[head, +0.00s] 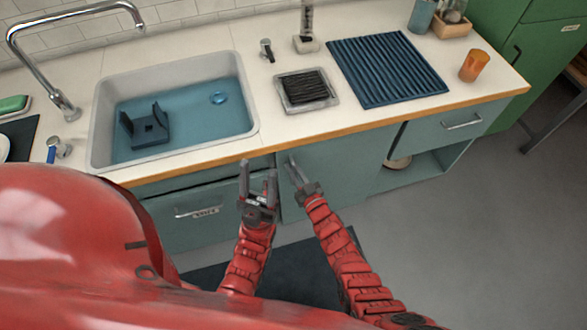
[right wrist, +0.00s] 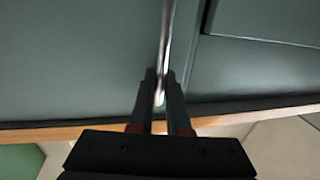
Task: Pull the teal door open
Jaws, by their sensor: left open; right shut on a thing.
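The teal door (head: 340,168) is a flat cabinet front under the counter, right of the sink, and it looks flush with the cabinet. My right gripper (head: 293,166) is at the door's left edge. In the right wrist view its fingers (right wrist: 160,98) are closed around a slim metal bar handle (right wrist: 167,40) on the teal panel (right wrist: 80,60). In the head view the handle is mostly hidden by the gripper. My left gripper (head: 258,172) is open and empty, in front of the labelled teal front (head: 165,215) left of the door.
The wooden counter edge (head: 400,111) runs just above the grippers. A sink (head: 176,62) holds a dark blue part (head: 150,128). A ribbed mat (head: 385,68) and an orange cup (head: 474,65) stand on the counter. The grey floor (head: 460,220) at right is clear.

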